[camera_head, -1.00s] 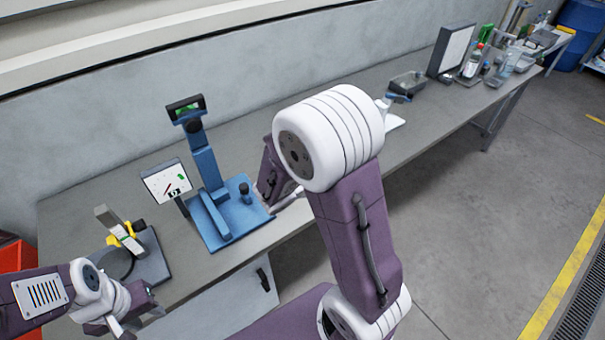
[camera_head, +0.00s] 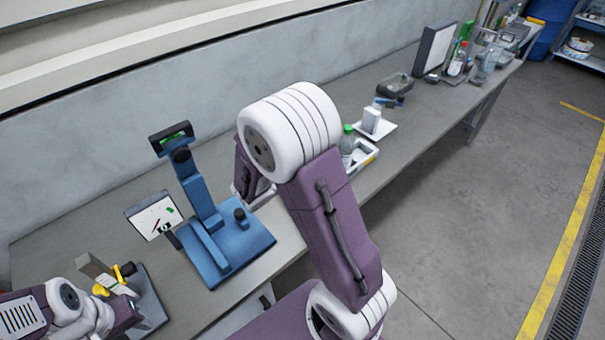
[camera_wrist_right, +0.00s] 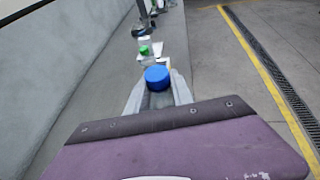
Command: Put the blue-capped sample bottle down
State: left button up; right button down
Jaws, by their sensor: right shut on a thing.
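The blue-capped sample bottle (camera_wrist_right: 157,78) shows in the right wrist view, its blue cap up between the fingers. My right gripper (camera_wrist_right: 157,92) is shut on it, one pale finger on each side. The bottle's lower body is mostly hidden by the fingers and my wrist. In the head view my right arm's white and purple links cover the bottle, and the gripper cannot be made out clearly. My left gripper (camera_head: 104,320) is low at the left, near the dark stand with yellow parts; its fingers are unclear.
A blue reel-labeller stand (camera_head: 228,245) and a small display panel (camera_head: 154,214) stand on the grey bench. Right of my arm are a green-capped bottle (camera_head: 347,140), a white tray (camera_head: 367,158) and a white block (camera_head: 371,120). Bottles and a dark-framed board (camera_head: 435,50) stand farther along.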

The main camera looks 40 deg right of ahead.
jog(key=w+d+f+p, duration=0.2)
jog(key=w+f, duration=0.8)
jog(key=shift+w+p, duration=0.15)
jog(key=shift+p, duration=0.2)
jog(key=shift+f, duration=0.1)
jog(key=shift+f, duration=0.1)
jog(key=c, duration=1.1)
grip_release()
